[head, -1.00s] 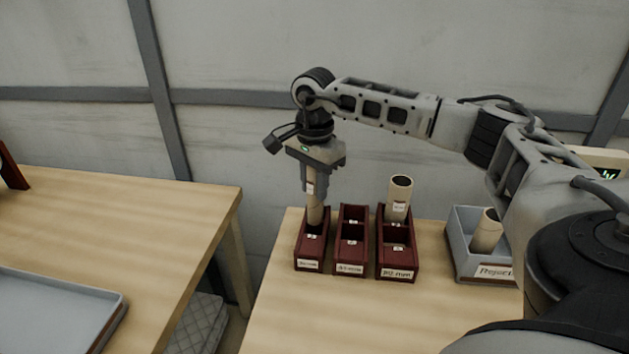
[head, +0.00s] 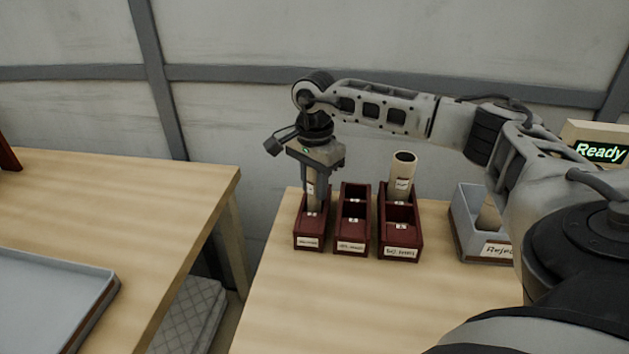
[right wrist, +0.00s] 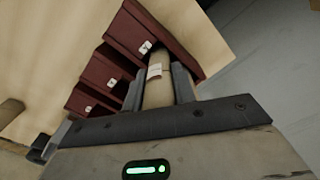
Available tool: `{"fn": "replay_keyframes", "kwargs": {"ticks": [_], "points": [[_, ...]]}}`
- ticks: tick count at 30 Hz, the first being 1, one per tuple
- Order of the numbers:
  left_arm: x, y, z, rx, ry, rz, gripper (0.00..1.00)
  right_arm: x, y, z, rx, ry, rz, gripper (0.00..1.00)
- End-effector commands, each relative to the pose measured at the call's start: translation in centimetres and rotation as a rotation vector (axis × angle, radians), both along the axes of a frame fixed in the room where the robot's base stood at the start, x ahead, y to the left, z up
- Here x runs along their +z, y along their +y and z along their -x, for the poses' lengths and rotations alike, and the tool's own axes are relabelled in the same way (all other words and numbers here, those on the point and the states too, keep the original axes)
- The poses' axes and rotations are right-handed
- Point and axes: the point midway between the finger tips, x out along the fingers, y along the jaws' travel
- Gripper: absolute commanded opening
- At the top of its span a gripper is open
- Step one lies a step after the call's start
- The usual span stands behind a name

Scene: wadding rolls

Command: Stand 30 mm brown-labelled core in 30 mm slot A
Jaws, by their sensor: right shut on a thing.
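My right gripper (head: 315,187) points down over the left dark-red rack (head: 309,242) and is shut on a tan core (head: 313,203). The core is upright, with its lower end inside the rack's rear slot, behind a small tag. Whether it touches the slot floor is hidden. In the right wrist view the core (right wrist: 158,94) sits between both fingers, with a pale label (right wrist: 154,71) facing the camera; its print and colour coding are too small to read. My left gripper is not in view.
A middle rack (head: 351,247) shows no core. The right rack (head: 400,254) holds an upright core (head: 403,176) at its rear. A grey reject bin (head: 466,235) holds a tilted core (head: 489,216). A sign (head: 600,152) reads Ready. The table front is clear.

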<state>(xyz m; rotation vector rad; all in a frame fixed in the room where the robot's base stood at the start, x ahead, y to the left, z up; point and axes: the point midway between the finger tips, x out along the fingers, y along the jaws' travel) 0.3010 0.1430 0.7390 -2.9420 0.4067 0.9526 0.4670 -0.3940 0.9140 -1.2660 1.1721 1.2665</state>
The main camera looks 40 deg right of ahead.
Motion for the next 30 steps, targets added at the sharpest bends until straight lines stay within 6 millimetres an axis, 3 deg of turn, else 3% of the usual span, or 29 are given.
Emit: {"fn": "replay_keyframes", "kwargs": {"ticks": [10,11,13,23,30], "points": [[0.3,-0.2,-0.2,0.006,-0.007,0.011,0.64,-0.1,0.0,0.0,0.0,-0.001,0.0,0.05],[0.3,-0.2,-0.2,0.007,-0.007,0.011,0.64,-0.1,0.0,0.0,0.0,0.0,0.0,0.32],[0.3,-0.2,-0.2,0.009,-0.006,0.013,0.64,-0.1,0.0,0.0,0.0,0.0,0.0,0.51],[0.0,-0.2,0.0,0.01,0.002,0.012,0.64,0.1,0.0,0.0,0.0,-0.001,0.0,0.52],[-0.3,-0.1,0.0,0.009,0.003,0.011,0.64,3.6,0.0,-0.1,0.001,-0.006,0.001,0.52]]}}
